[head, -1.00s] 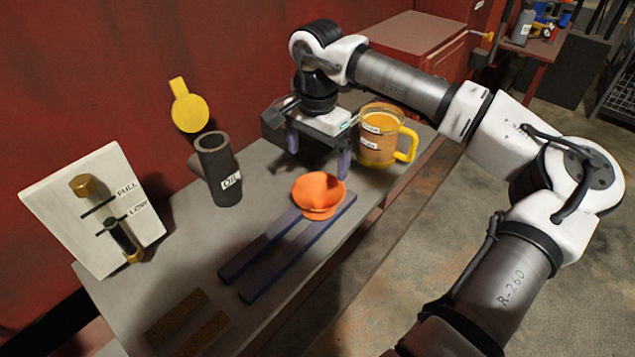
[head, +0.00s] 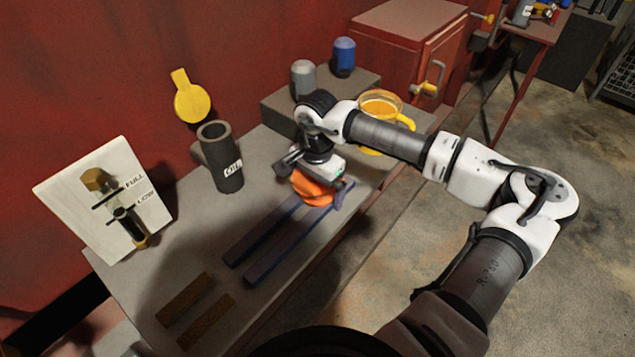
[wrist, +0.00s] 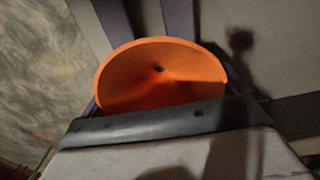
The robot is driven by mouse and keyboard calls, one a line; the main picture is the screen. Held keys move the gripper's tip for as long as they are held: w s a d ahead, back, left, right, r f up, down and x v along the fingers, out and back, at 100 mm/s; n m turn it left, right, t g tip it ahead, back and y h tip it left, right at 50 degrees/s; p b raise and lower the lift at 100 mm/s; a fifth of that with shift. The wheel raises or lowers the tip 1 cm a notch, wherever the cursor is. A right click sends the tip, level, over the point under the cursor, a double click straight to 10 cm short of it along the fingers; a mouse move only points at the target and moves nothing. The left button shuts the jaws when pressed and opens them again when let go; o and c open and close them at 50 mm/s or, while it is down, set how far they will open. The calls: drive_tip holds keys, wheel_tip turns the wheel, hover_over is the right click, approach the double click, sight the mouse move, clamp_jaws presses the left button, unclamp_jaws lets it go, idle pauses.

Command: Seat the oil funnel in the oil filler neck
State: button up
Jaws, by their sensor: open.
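The orange oil funnel (head: 314,188) sits at the far end of two blue rails on the grey bench. In the wrist view its bowl (wrist: 160,75) faces the camera, with a small dark hole in the middle. My gripper (head: 318,190) is directly over the funnel, low, with its jaws open and a finger on each side of the bowl. The fingertips and the funnel's lower part are hidden. The oil filler neck (head: 221,160) is a dark upright tube marked OIL, open at the top, left of the funnel by the red wall.
Blue rails (head: 262,240) run along the bench. A yellow cap (head: 192,103) hangs above the neck. A gauge board (head: 105,205) stands at left. A pitcher of amber liquid (head: 381,110) stands behind my arm. Grey (head: 303,80) and blue (head: 344,58) canisters stand at the back.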

drive_tip(key=shift+f, duration=0.5)
drive_tip(key=c, duration=0.7)
drive_tip(key=shift+r, duration=0.1)
